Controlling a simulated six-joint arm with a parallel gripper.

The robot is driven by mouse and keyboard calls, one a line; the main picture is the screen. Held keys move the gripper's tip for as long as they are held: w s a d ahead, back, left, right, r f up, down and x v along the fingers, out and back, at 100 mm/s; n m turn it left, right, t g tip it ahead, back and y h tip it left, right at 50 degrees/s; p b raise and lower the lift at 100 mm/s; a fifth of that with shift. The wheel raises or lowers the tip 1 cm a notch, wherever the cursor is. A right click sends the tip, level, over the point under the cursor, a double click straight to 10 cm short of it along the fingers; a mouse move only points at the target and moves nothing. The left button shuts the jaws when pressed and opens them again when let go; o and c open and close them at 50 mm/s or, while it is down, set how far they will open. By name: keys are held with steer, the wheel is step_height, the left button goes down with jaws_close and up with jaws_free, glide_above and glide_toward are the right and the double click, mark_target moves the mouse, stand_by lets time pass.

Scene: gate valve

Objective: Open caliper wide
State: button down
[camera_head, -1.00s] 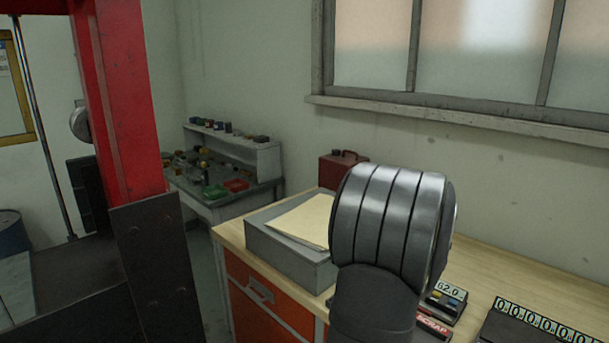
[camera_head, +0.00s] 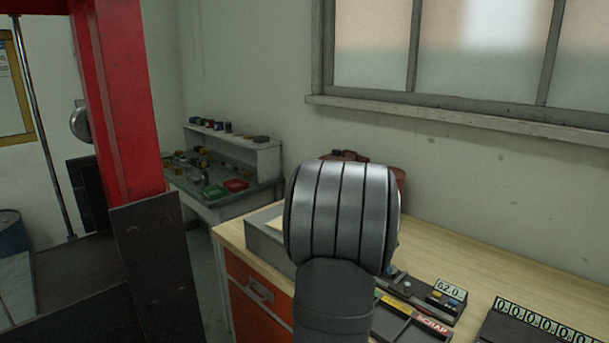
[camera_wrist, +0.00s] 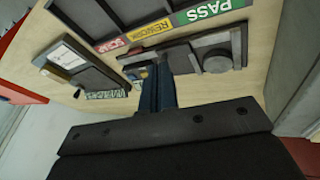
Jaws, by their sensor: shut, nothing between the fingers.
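My gripper (camera_wrist: 155,78) shows in the wrist view as two dark fingers close together, shut and empty. Its tips overlap a long dark device with a flat plate and a round disc (camera_wrist: 216,61); I cannot tell if they touch. This may be the caliper, but its jaws cannot be made out. In the head view my arm's thick grey wrist hides the gripper. A small grey and dark part (camera_head: 402,284) shows beside it on the bench, partly hidden.
The sorting tray's labels PASS (camera_wrist: 205,11), REWORK and SCRAP (camera_head: 432,325) face up. A display unit reading 62.0 (camera_head: 447,293) stands beside it, and a row of number counters (camera_head: 550,325) at right.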

steer(key=c, duration=1.5)
jaws_free()
steer(key=shift+o, duration=0.6)
steer(key=shift+r, duration=0.3)
steer(key=m, duration=0.6)
glide_toward(407, 283)
steer(key=shift+m+t+y, duration=0.3)
steer(key=shift+t, duration=0.1)
steer(key=x, duration=0.8)
steer(key=shift+s+d, duration=0.25)
steer(key=shift+s, duration=0.15)
steer(key=shift+r, duration=0.1)
jaws_close()
